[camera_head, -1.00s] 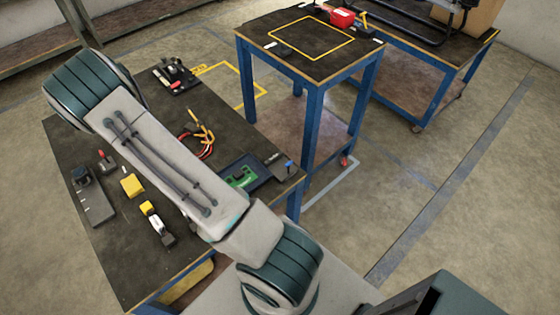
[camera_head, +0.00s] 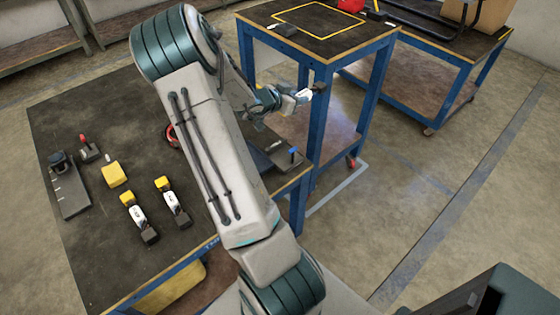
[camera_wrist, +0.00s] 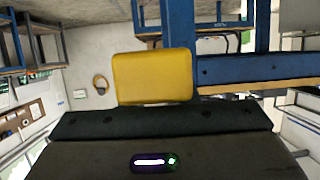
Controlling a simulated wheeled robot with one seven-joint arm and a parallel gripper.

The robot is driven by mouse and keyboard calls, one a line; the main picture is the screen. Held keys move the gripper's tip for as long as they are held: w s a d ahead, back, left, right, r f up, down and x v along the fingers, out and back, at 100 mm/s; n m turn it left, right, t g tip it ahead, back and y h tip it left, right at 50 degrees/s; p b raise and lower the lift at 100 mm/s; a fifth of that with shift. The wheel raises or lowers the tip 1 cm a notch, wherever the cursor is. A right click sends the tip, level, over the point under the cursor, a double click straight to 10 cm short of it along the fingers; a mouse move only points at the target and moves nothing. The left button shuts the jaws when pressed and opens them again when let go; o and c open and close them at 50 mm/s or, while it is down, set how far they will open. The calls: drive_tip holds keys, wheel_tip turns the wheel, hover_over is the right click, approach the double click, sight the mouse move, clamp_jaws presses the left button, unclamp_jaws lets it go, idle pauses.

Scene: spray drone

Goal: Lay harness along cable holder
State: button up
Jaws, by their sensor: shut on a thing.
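My gripper (camera_head: 296,98) is stretched out over the right end of the dark worktable, near a blue leg of the far table. It is shut on a piece with a white part and a dark end (camera_head: 319,87). In the wrist view a yellow block (camera_wrist: 153,77) stands just beyond the dark gripper body; it appears to be part of the held piece. A red loop of the harness (camera_head: 172,136) shows on the worktable beside my arm, which hides the rest. I cannot make out the cable holder for certain.
Two yellow, white and dark pieces (camera_head: 140,218) (camera_head: 173,203) lie on the worktable (camera_head: 95,122). A yellow block (camera_head: 114,175) and a dark fixture (camera_head: 68,185) are to their left. A dark block with a blue knob (camera_head: 285,156) lies at the right end. The far table (camera_head: 315,32) stands close to my gripper.

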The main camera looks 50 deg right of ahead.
drive_tip(key=shift+s+d+f, duration=0.25)
drive_tip(key=shift+s, duration=0.1)
drive_tip(key=shift+s+a+f, duration=0.1)
drive_tip(key=shift+a+f, duration=0.1)
drive_tip(key=shift+w+a+f+b, duration=0.1)
drive_tip(key=shift+a+f+b, duration=0.4)
drive_tip(key=shift+a+f, duration=2.2)
drive_tip(key=shift+w+a+f+b, duration=0.1)
drive_tip(key=shift+a+f+b, duration=0.4)
drive_tip(key=shift+a+f, duration=2.15)
drive_tip(key=shift+a+r, duration=0.15)
drive_tip(key=shift+f+b, duration=0.35)
drive_tip(key=shift+f, duration=0.3)
drive_tip(key=o, duration=1.1)
drive_tip(key=shift+c, duration=0.2)
